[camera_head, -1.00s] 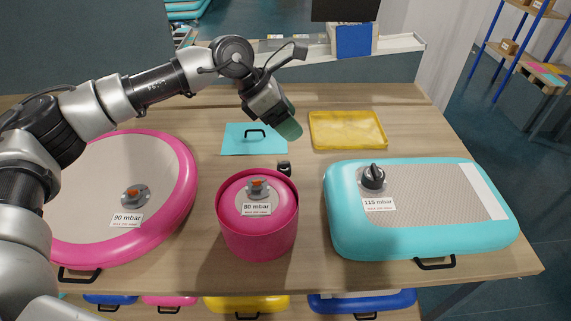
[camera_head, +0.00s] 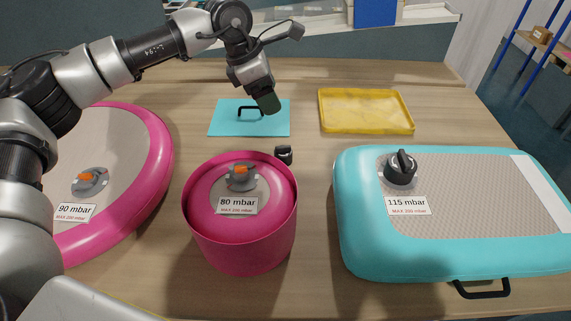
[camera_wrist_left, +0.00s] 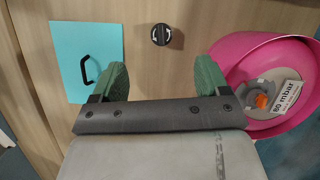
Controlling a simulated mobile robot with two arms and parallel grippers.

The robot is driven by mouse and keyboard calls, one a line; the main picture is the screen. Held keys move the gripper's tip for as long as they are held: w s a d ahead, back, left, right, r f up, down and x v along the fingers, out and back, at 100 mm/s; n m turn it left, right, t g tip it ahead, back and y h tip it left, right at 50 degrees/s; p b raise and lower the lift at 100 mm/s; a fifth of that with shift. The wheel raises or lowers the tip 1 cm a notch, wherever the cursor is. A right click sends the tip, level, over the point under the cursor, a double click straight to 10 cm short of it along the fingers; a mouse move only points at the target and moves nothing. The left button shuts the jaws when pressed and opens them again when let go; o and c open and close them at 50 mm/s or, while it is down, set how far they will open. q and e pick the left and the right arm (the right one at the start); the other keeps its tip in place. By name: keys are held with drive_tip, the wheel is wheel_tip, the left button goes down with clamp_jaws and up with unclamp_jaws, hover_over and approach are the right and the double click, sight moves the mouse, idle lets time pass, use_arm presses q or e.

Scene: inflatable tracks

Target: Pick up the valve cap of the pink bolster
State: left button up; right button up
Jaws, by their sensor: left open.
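The pink bolster (camera_head: 240,240) is a short round drum on the wooden table, labelled 80 mbar. Its valve (camera_head: 241,177) has an orange centre and no cap over it. A small black valve cap (camera_head: 284,154) lies on the table just behind the bolster's right side. In the left wrist view the cap (camera_wrist_left: 161,34) shows as a round black knob beyond the fingertips, centred between them. My left gripper (camera_head: 268,102) is open and empty, above the table behind the cap. Its green fingers (camera_wrist_left: 160,75) stand apart in the left wrist view. My right gripper is not in view.
A pink round inflatable (camera_head: 150,180) lies left, and a turquoise mattress (camera_head: 350,220) with its black cap (camera_head: 401,168) fitted lies right. A turquoise sheet with a black handle (camera_head: 225,120) and a yellow tray (camera_head: 366,129) lie behind. Bare table surrounds the loose cap.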

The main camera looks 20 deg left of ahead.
use_arm(q)
drive_tip(key=b, duration=0.5)
approach(283, 147)
drive_tip(key=f, duration=0.1)
drive_tip(key=x, duration=0.5)
drive_tip(key=shift+w+d+f, duration=0.1)
drive_tip(key=shift+w+d, duration=0.3)
drive_tip(key=shift+w, duration=0.05)
drive_tip(key=shift+x, duration=2.8)
drive_tip(key=shift+s+a, duration=0.15)
drive_tip(key=shift+s, duration=0.1)
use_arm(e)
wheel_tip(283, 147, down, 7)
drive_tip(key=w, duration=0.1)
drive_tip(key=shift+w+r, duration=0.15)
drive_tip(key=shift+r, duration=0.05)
use_arm(q)
drive_tip(key=shift+c, duration=0.4)
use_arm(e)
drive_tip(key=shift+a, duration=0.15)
use_arm(q)
drive_tip(key=c, duration=0.8)
